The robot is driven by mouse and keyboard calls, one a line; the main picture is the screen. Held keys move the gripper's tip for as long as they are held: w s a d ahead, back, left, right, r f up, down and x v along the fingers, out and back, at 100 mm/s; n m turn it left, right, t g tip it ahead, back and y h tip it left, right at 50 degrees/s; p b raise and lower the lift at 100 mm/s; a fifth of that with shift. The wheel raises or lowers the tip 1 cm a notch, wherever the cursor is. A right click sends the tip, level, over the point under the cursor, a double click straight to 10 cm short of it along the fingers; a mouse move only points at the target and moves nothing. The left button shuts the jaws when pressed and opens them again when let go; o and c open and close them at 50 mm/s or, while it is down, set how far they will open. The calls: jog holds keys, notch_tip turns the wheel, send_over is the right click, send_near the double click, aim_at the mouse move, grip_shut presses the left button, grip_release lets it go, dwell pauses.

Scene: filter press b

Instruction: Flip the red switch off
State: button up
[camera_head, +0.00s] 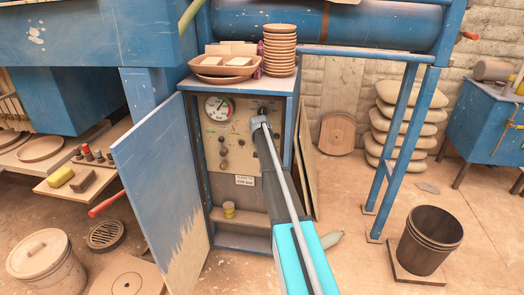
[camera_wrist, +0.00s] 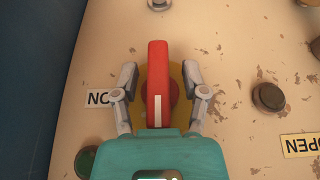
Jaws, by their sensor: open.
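In the wrist view, the red switch (camera_wrist: 158,82) is a long red handle with a white stripe, mounted on a yellow round base (camera_wrist: 180,95) on the panel. My gripper (camera_wrist: 161,80) is open, with one finger on each side of the handle and visible gaps between. The handle points up and down in this view. In the head view, my gripper (camera_head: 262,120) is at the upper right of the cabinet's control panel (camera_head: 240,150); the arm and gripper hide the switch there.
The blue cabinet door (camera_head: 160,180) stands open on the left. A gauge (camera_head: 219,108) and knobs sit left of my gripper. In the wrist view, a dark button (camera_wrist: 268,96) is to the right and a green button (camera_wrist: 86,160) at lower left. Stacked bowls (camera_head: 280,50) stand on top.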

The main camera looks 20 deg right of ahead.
jog(key=shift+s+y, duration=0.1)
jog(key=shift+y, duration=0.3)
jog(key=shift+t+y, duration=0.4)
jog(key=shift+r, duration=0.2)
jog(key=d+p+v, duration=0.1)
jog(key=p+v, duration=0.6)
jog(key=s+a+r+n+g+y+p, duration=0.1)
jog(key=s+a+r+n+g+p, duration=0.1)
jog(key=s+a, duration=1.7)
jog(key=shift+s+a+r+n+p, duration=0.25)
jog(key=shift+s+r+n+p, duration=0.2)
jog(key=shift+s+n+p, duration=0.5)
jog(key=shift+s, duration=0.1)
jog(key=s+a+r+n+g+p, duration=0.1)
jog(key=s+a, duration=0.3)
jog(key=s, duration=0.5)
jog(key=s+a+r+n+g+p, duration=0.1)
jog(key=s+a, duration=0.3)
jog(key=s, duration=0.5)
jog(key=shift+s+a+r+n+g+p, duration=0.2)
jog(key=shift+a+r+n+g+p, duration=0.1)
jog(key=shift+a+r+n+p, duration=0.2)
